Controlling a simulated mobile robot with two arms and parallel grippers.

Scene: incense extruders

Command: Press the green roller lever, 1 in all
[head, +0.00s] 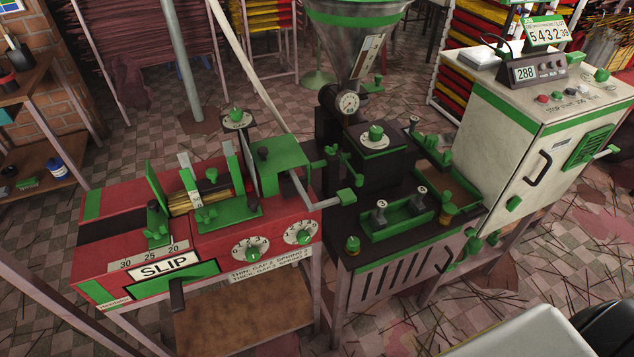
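A red machine (110,215) marked SLIP stands at the left. A green housing (280,152) is on its right end. A grey arm runs from this housing to a lever with a green block end (346,196), which sticks out to the right over the gap beside the dark extruder. This looks like the roller lever, but several other green handles and knobs are near, so I cannot be sure. I cannot tell whether it is pressed. Neither of my grippers is in view.
A dark extruder (385,165) with a hopper (358,25) stands in the middle, with a green tray (398,220) in front. A white cabinet (510,130) is at the right. A wooden shelf (30,100) is at the far left. Sticks litter the tiled floor (560,270).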

